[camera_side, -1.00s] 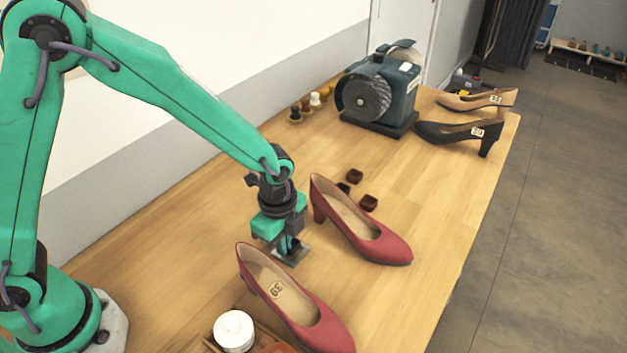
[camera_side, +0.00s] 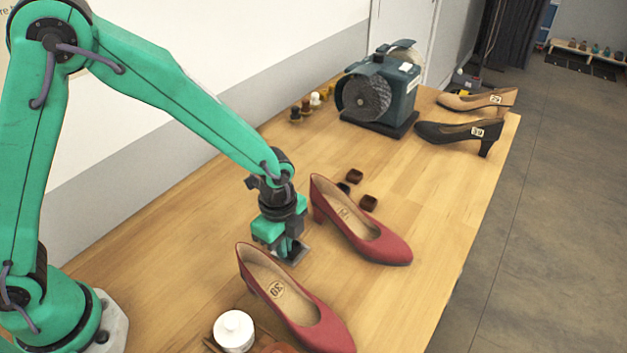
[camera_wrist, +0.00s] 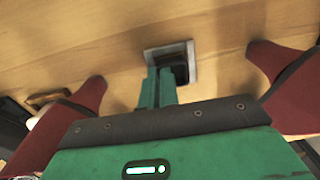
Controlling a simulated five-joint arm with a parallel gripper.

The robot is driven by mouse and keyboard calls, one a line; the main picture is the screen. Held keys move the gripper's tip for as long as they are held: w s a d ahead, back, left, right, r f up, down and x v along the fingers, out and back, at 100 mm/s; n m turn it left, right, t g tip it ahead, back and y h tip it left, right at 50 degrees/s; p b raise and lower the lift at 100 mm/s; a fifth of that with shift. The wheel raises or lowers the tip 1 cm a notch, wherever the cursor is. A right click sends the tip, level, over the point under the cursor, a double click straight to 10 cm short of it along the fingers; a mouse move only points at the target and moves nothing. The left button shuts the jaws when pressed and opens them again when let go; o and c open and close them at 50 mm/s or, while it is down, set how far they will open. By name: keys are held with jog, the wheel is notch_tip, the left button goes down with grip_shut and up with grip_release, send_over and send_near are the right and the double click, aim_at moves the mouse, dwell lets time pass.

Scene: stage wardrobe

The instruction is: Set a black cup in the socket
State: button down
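The socket (camera_wrist: 148,54) is a square grey metal piece on the bench, between the two red shoes; part of it shows in the side view (camera_side: 303,249). A black cup (camera_wrist: 179,73) shows within the socket's outline; whether it is fully seated cannot be told. My gripper (camera_wrist: 163,70) points down at the socket, its green fingers close together and overlapping part of the cup. In the side view my gripper (camera_side: 292,248) hides much of the socket. Whether the fingers touch the cup is unclear. Another black cup (camera_side: 343,187) lies behind the right red shoe.
Red shoes stand close on both sides, one at right (camera_side: 362,232) and one in front (camera_side: 295,305). Two brown cups (camera_side: 355,176) (camera_side: 369,203) lie farther back. A white jar (camera_side: 233,331) sits at front. A grinder (camera_side: 380,95) and tan and black shoes stand at the back.

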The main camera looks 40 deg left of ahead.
jog(key=shift+f, duration=0.1)
jog(key=c, duration=1.6)
grip_release()
jog(key=shift+r, duration=3.55)
